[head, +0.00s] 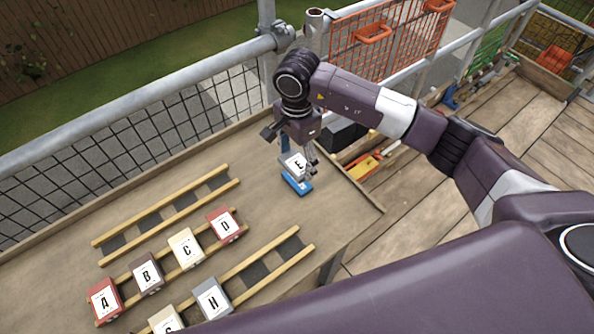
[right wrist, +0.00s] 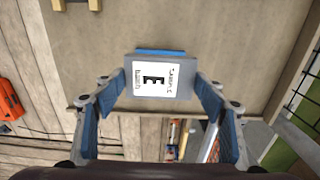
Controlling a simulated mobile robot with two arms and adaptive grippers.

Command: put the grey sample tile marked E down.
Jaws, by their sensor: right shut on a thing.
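The grey sample tile marked E (head: 295,164) is in my right gripper (head: 299,160), over the right part of the wooden table (head: 262,150). In the right wrist view the tile (right wrist: 158,80) sits between the two blue-padded fingers (right wrist: 163,95), its white label facing the camera. A flat blue piece (head: 297,185) shows just below the tile; it also shows as a strip past the tile's far edge in the right wrist view (right wrist: 160,52). Whether the tile touches it I cannot tell. My left gripper is not in view.
Tiles A (head: 104,301), B (head: 147,274), C (head: 186,248) and D (head: 223,224) stand in a row on wooden rails. Grey tile H (head: 212,298) is on the front rails (head: 270,246). The back rails (head: 165,205) are empty. A mesh guardrail (head: 150,125) runs behind the table.

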